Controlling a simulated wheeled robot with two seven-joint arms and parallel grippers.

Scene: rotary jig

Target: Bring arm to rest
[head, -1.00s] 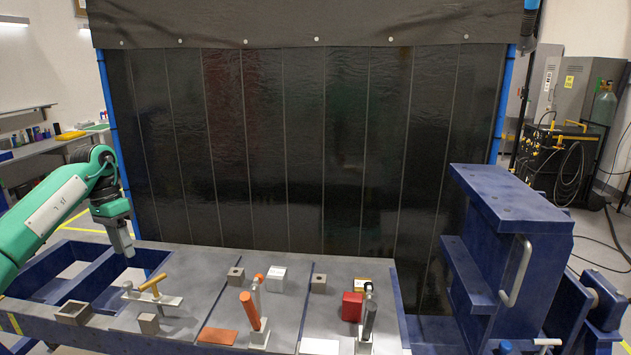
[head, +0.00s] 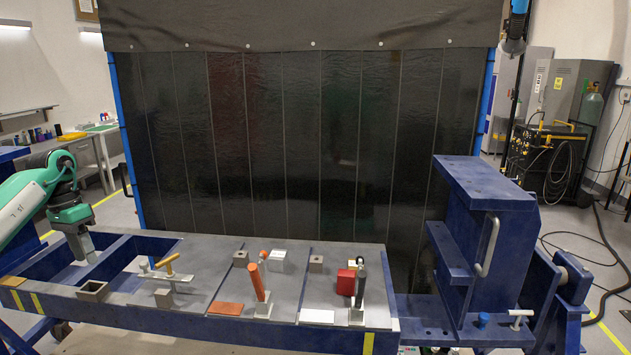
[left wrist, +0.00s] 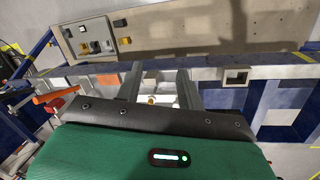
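My left arm, green with a grey gripper (head: 84,248), reaches in from the left in the head view. The gripper points down above the left part of the blue jig frame (head: 150,307), clear of the loose parts. In the left wrist view its two fingers (left wrist: 160,72) stand apart, with nothing held between them. Behind that gap show a pale clamp and a yellowish knob on the jig. My right gripper is in neither view.
A blue fixture (head: 480,235) stands at right. A dark curtain (head: 300,150) hangs behind.

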